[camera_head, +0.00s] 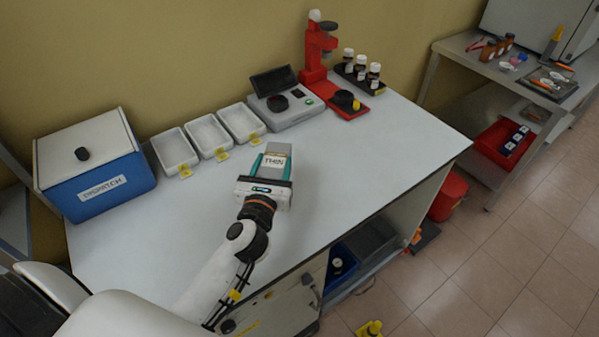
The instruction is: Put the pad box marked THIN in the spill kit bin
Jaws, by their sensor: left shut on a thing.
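The pad box marked THIN (275,160) has a pale top with a dark printed label. It is between the fingers of my left gripper (270,168), over the middle of the white table. The gripper is shut on it; I cannot tell whether the box touches the tabletop. My right gripper is not in view. No bin with a readable spill kit label shows. A red bin (447,196) stands low beside the table's right end, and a red tray (503,148) with dark items sits on the lower shelf at right.
A blue DISPATCH box (92,165) with a white lid stands at left. White trays (208,136), a grey instrument (285,105), a red stand (318,60) and a bottle rack (358,78) line the back. The table's right part is clear. A yellow object (369,328) lies on the floor.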

